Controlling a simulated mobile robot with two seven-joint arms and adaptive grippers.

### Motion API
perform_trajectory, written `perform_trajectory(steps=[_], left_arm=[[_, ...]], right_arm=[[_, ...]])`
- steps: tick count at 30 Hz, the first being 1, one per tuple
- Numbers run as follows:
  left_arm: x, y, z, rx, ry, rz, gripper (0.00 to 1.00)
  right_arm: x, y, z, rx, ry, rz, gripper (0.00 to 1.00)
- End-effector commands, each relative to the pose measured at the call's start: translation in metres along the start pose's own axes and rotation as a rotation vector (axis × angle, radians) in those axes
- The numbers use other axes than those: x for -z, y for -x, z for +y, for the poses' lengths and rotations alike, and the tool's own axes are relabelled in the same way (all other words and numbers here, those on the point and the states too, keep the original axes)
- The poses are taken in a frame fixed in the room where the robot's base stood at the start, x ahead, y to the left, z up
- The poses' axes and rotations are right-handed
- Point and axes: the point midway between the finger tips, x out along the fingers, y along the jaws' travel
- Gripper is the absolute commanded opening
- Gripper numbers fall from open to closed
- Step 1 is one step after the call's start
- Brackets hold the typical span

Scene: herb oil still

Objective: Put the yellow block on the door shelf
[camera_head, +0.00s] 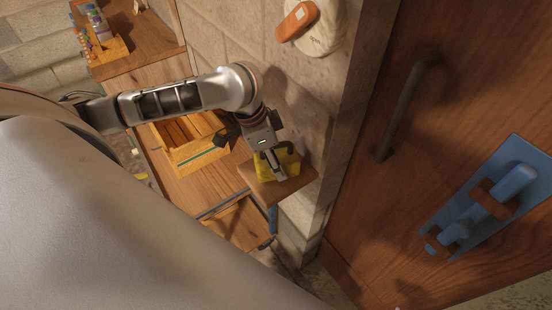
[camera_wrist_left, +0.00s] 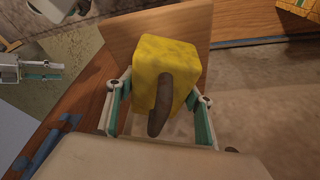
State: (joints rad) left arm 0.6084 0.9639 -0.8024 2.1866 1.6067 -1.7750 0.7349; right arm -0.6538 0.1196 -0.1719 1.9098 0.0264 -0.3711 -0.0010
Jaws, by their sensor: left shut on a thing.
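The yellow block (camera_head: 291,166) is between the fingers of my left gripper (camera_head: 277,168), at the small wooden door shelf (camera_head: 292,189) on the wall by the door. In the left wrist view the block (camera_wrist_left: 172,62) sits between the two green-lined fingers (camera_wrist_left: 160,115), with a curved brown piece on its near face. The gripper is shut on it. The shelf board (camera_wrist_left: 118,45) shows behind the block there. Whether the block touches the shelf or is just above it, I cannot tell.
The wooden door (camera_head: 440,150) with a dark handle (camera_head: 405,110) and a blue latch plate (camera_head: 490,205) stands to the right. An orange-and-cream switch (camera_head: 318,30) is on the stone wall above. A wooden crate (camera_head: 195,155) is to the left of the shelf.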

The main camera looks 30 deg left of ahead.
Motion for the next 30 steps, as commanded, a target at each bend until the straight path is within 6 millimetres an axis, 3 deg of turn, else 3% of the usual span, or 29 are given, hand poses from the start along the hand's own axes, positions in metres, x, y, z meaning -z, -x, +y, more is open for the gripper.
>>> perform_trajectory(steps=[8,9,10,23,30], left_arm=[[-0.001,-0.003,0.000,0.001,0.000,0.000,0.16],[-0.001,-0.003,0.000,0.000,0.000,-0.001,0.62],[-0.001,-0.003,0.000,0.000,0.000,-0.001,0.68],[0.001,0.002,0.000,0.001,-0.001,0.001,0.68],[0.001,0.042,-0.002,0.007,-0.003,0.002,0.68]], right_arm=[[0.000,0.000,0.000,0.000,0.000,0.000,0.40],[0.000,0.000,0.000,0.000,0.000,0.000,0.40],[0.000,0.000,0.000,0.000,0.000,0.000,0.40],[0.000,0.000,0.000,0.000,0.000,0.000,0.40],[0.000,0.000,0.000,0.000,0.001,-0.001,0.40]])
